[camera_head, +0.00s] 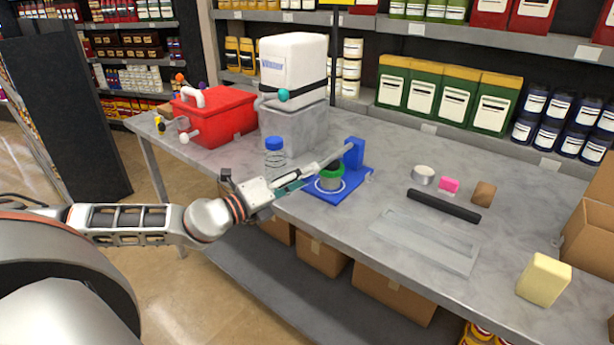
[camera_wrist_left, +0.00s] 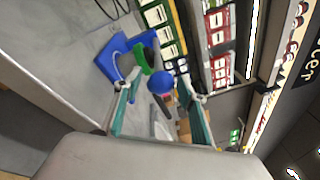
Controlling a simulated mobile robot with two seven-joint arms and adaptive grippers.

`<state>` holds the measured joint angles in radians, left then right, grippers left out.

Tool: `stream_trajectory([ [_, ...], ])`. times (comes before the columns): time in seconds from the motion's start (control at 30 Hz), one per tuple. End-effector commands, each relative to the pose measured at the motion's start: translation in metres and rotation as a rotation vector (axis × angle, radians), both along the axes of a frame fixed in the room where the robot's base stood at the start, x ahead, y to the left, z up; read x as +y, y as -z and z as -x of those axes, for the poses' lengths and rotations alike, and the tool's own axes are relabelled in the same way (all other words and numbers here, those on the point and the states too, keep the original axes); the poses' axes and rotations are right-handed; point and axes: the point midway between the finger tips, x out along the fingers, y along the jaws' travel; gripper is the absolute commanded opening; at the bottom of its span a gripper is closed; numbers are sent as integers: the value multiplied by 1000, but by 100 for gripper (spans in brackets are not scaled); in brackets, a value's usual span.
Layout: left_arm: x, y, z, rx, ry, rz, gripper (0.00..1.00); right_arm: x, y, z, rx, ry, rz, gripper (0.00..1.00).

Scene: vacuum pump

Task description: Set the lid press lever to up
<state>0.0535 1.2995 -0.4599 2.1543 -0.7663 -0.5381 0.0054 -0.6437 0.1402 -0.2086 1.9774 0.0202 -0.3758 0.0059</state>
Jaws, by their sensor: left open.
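The lid press has a blue base (camera_head: 323,194) with a blue upright post (camera_head: 354,153) at its back. A green ring (camera_head: 332,170) sits over a grey cylinder (camera_head: 330,183) on the base. My left gripper (camera_head: 312,174) is at the near left side of the press, with its fingers apart. In the left wrist view, a round blue knob (camera_wrist_left: 183,88) shows between the spread fingers (camera_wrist_left: 163,90), nearer one of them; contact cannot be told. The lever is largely hidden by my gripper in the head view, so its angle is unclear. My right gripper is not in view.
A capped bottle (camera_head: 275,158) stands behind my gripper. To the right are a black bar (camera_head: 443,205), a clear tray (camera_head: 425,240), small blocks and a yellow block (camera_head: 544,278).

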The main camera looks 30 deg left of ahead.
Motion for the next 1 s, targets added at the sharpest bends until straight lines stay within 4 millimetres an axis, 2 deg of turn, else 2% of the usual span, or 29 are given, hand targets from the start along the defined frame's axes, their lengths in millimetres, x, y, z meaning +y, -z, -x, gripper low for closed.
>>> stream_trajectory([
  [0.2, -4, -1, -10, -1, 3, 0, 41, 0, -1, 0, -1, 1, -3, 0],
  [0.57, -5, 0, -11, 1, 3, 0, 41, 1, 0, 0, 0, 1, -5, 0],
  [0.73, -5, 0, -11, 1, 3, 0, 0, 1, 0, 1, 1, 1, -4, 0],
  [1.0, -3, -2, -11, 4, 3, -2, 0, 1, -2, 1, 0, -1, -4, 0],
])
